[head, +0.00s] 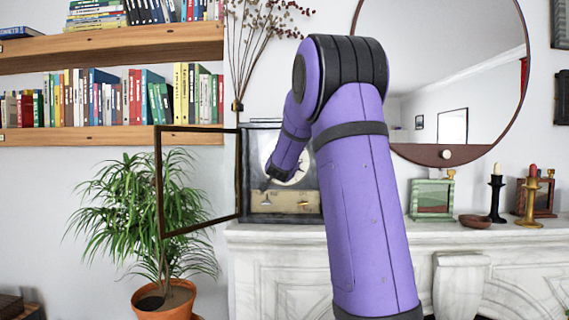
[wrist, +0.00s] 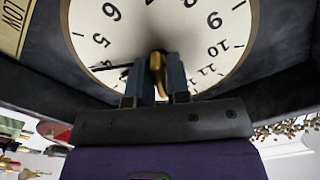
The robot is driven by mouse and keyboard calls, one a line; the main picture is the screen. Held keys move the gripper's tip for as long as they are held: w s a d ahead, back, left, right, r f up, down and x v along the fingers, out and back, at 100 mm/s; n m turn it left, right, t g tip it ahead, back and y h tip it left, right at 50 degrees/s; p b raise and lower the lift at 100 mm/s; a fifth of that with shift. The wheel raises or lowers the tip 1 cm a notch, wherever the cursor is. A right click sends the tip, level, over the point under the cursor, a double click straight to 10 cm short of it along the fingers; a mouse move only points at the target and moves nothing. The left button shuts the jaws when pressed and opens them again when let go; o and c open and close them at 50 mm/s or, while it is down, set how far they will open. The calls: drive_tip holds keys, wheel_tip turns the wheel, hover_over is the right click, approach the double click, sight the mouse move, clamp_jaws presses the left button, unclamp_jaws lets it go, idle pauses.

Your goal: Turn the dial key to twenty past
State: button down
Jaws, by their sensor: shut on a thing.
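The clock (head: 250,165) stands on the mantel left of the mirror, its dial (head: 301,172) partly hidden by my arm. In the wrist view the white dial (wrist: 160,25) appears turned, with black numerals around it. A brass key (wrist: 157,70) sits near the dial's centre. My gripper (wrist: 157,85) is shut on the key, with one dark finger on each side. A thin black hand (wrist: 112,66) points to the left side of the dial; its inner end is hidden by the fingers. In the head view my gripper (head: 272,178) is small and in front of the clock.
The framed glass door (head: 157,185) of the clock stands open to the left. A tan lower panel (head: 285,203) is under the dial. A potted plant (head: 165,300) is below left. Candlesticks (head: 496,205) and a brown bowl (head: 475,221) are on the mantel at right.

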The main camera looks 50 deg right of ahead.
drive_tip(key=shift+a, duration=0.1)
idle(0.3)
drive_tip(key=c, duration=1.2)
unclamp_jaws()
drive_tip(key=shift+w, duration=0.1)
drive_tip(key=v, duration=1.1)
drive_tip(key=shift+r, duration=0.1)
